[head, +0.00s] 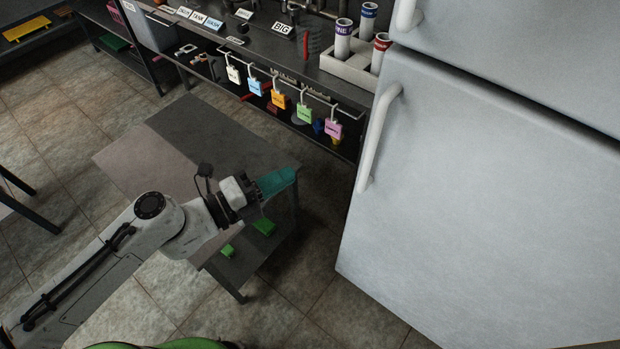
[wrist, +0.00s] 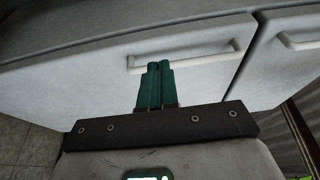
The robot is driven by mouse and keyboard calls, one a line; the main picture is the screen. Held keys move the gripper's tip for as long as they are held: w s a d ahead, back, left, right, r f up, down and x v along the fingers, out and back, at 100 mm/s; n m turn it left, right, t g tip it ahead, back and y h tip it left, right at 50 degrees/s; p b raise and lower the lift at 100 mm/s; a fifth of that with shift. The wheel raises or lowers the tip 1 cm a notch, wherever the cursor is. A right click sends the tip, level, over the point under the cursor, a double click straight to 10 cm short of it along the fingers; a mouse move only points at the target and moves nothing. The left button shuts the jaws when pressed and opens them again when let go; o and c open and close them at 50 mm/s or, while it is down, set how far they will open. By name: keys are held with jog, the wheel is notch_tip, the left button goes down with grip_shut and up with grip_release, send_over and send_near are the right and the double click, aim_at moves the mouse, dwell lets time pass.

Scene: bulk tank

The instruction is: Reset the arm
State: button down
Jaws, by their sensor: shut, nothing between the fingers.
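My gripper (head: 280,181) shows in the head view above a low grey table, its teal fingers pointing right toward the large white cabinet or fridge. In the wrist view my gripper (wrist: 159,68) has its two teal fingers side by side and shut, with nothing between them. Beyond them in that view is a white door with a long handle (wrist: 205,59). How far the fingertips are from the handle is hard to tell there; in the head view they are well apart from the white front.
The low table (head: 205,130) under my arm holds small green pieces (head: 264,227). The white fridge (head: 480,200) fills the right. A dark counter (head: 275,45) at the back carries label signs, a rack with tubes (head: 343,38) and hanging coloured tags (head: 279,100). Tiled floor (head: 60,110) is open at left.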

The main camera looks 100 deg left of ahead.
jog(key=shift+s, duration=0.3)
jog(key=w+d+f+n+g, duration=0.5)
jog(key=w+d+f+n, duration=0.3)
jog(key=w+d+f, duration=0.5)
jog(key=w+d+f+n+g+h, duration=0.1)
jog(key=w+d+f+h, duration=0.1)
jog(key=w+d+f, duration=0.3)
jog(key=w+d+f+n+g+h, duration=0.15)
jog(key=w+d, duration=0.25)
jog(key=d, duration=0.4)
jog(key=w+d+g+h+p, duration=0.1)
jog(key=w+d+h, duration=0.15)
jog(key=d, duration=0.85)
jog(key=w+d+g+h, duration=0.1)
jog(key=d+h, duration=0.2)
jog(key=d, duration=0.8)
jog(key=s+d+r+m+g+h, duration=0.1)
jog(key=d+r+h, duration=0.1)
jog(key=d, duration=0.5)
jog(key=s+d+r+m+g+h, duration=0.1)
jog(key=d+r+h, duration=0.1)
jog(key=d, duration=0.5)
jog(key=shift+s+d+r, duration=0.35)
jog(key=shift+d+r, duration=0.05)
